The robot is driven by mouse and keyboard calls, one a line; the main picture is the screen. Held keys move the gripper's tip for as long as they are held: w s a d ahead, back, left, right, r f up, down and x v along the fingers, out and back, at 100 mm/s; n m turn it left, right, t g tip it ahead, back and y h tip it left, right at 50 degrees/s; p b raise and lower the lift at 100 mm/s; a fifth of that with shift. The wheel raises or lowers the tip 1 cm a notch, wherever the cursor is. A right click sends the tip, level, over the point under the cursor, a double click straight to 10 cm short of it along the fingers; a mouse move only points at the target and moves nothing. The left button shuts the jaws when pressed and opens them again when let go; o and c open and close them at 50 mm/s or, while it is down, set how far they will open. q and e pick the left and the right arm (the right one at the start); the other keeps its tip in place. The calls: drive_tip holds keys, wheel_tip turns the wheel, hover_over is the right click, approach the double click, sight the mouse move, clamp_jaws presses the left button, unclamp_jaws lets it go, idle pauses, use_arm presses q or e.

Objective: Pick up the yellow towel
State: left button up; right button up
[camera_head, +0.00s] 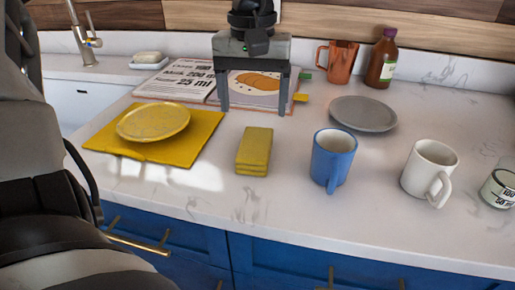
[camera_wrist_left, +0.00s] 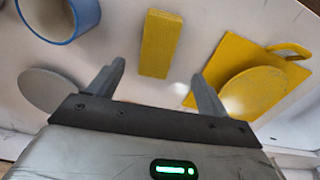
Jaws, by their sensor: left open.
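The yellow towel (camera_head: 254,148) is a small folded rectangle lying flat on the white counter, near the middle of the head view. In the left wrist view the towel (camera_wrist_left: 160,43) appears beyond the fingertips, lined up with the gap between them. My left gripper (camera_head: 252,108) points down with its fingers spread wide. It is empty and apart from the towel, on the far side of it in the head view. In the left wrist view my left gripper (camera_wrist_left: 158,80) also has nothing between its fingers. My right gripper is out of view.
A yellow mat (camera_head: 200,140) with a yellow plate (camera_head: 153,121) lies left of the towel. A blue mug (camera_head: 332,160), white mug (camera_head: 428,168) and grey plate (camera_head: 363,114) stand to the right. An open book (camera_head: 180,82), copper mug (camera_head: 341,62) and brown bottle (camera_head: 381,60) are behind.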

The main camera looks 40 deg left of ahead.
sight(255, 142)
use_arm(q)
drive_tip(key=f, duration=0.8)
drive_tip(key=shift+d+f, duration=0.2)
drive_tip(key=shift+f, duration=0.05)
drive_tip(key=c, duration=1.1)
